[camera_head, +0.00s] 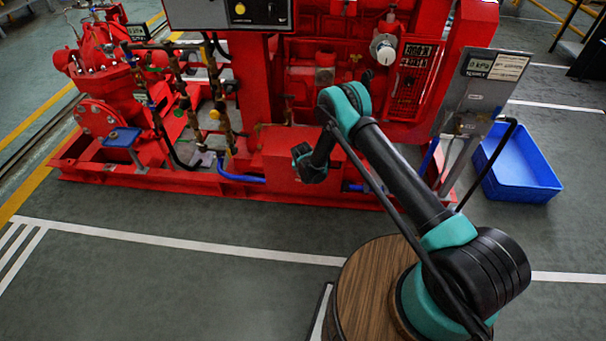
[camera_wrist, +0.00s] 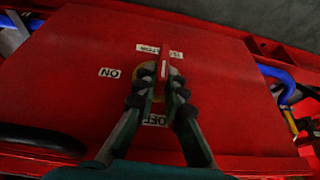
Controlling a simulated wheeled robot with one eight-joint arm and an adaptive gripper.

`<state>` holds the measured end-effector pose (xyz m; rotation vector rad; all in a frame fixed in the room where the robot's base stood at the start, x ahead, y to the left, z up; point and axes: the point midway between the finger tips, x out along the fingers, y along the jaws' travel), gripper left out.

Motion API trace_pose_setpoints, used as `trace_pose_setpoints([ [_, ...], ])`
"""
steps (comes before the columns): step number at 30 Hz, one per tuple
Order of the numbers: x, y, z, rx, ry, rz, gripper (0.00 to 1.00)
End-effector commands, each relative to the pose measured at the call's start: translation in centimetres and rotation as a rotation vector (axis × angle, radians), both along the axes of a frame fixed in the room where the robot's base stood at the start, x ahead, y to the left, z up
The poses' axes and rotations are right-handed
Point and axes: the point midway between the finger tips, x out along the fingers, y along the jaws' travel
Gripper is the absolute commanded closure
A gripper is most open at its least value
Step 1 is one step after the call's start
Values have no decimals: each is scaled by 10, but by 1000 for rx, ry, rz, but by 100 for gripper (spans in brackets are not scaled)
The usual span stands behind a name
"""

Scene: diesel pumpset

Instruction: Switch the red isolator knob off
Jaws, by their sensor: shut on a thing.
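The red isolator knob (camera_wrist: 164,65) is a narrow red bar on a yellowish round plate, on the flat face of a red box (camera_wrist: 75,55). Its bar lies roughly up and down in the wrist view. My gripper (camera_wrist: 161,84) is shut on the knob, one finger on each side. In the head view, my arm reaches down to the red box (camera_head: 270,150), and the knob is hidden.
The red pumpset frame (camera_head: 255,80) rises behind the box. A blue pipe (camera_head: 240,178) runs low beside it, and it also shows in the wrist view (camera_wrist: 278,76). A grey gauge panel (camera_head: 480,95) and a blue crate (camera_head: 520,165) stand at right.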

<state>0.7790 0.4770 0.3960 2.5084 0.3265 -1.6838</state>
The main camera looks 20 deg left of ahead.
Motion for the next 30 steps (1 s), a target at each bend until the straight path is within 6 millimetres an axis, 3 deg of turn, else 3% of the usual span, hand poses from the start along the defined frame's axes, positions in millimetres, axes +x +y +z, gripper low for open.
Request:
trace_pose_setpoints([
  [6,0,0,0,0,0,0,100],
  [7,0,0,0,0,0,0,88],
  [12,0,0,0,0,0,0,69],
  [23,-1,-1,4,1,0,0,69],
  [30,-13,-5,33,1,0,0,69],
])
